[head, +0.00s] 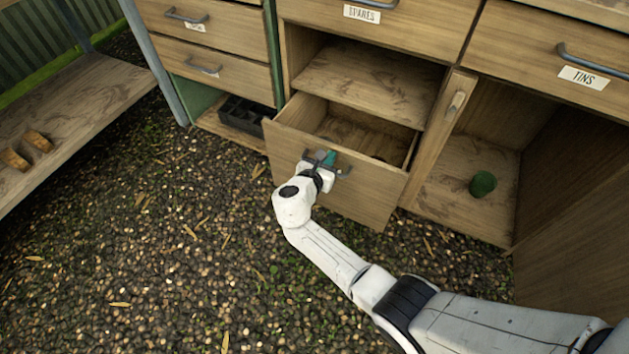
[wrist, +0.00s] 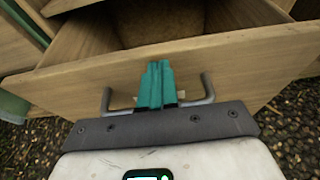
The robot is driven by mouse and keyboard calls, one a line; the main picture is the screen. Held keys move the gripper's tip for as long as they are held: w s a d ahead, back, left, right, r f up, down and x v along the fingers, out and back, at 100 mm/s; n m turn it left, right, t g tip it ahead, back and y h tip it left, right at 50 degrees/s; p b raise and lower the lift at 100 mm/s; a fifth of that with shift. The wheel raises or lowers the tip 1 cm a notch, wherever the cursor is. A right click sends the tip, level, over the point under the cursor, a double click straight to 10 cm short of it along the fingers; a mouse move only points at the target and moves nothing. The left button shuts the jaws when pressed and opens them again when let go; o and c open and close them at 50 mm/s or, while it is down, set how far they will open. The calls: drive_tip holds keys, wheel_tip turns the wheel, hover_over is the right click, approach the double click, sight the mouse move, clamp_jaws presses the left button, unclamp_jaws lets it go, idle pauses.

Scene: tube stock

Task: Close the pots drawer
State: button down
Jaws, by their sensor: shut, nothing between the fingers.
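A wooden drawer (head: 372,198) stands pulled out low in the middle of the bench; its label is hidden behind my gripper, so I cannot read whether it is the pots drawer. Its inside looks mostly bare, with a small dark thing at the back right. My gripper (head: 326,158) is shut and empty at the drawer's front, by its grey handle (head: 345,172). In the wrist view the teal fingers (wrist: 155,85) are together in front of the drawer front (wrist: 240,62), between the two ends of the handle (wrist: 207,88). I cannot tell whether they touch it.
Closed drawers marked SPARES (head: 400,18) and TINS (head: 545,60) sit above. An open cupboard at right holds a green object (head: 482,184); its door (head: 565,230) stands open. A dark tray (head: 243,116) lies left of the drawer. The gravel floor in front is clear.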

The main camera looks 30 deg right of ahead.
drive_tip(key=w+d+b, duration=0.5)
drive_tip(key=w+d, duration=0.2)
drive_tip(key=d, duration=0.5)
drive_tip(key=shift+w+d, duration=0.2)
drive_tip(key=shift+d+r, duration=0.15)
drive_tip(key=f+p+v, duration=0.2)
drive_tip(key=p+v, duration=0.5)
drive_tip(key=v, duration=0.7)
drive_tip(key=shift+a, duration=0.55)
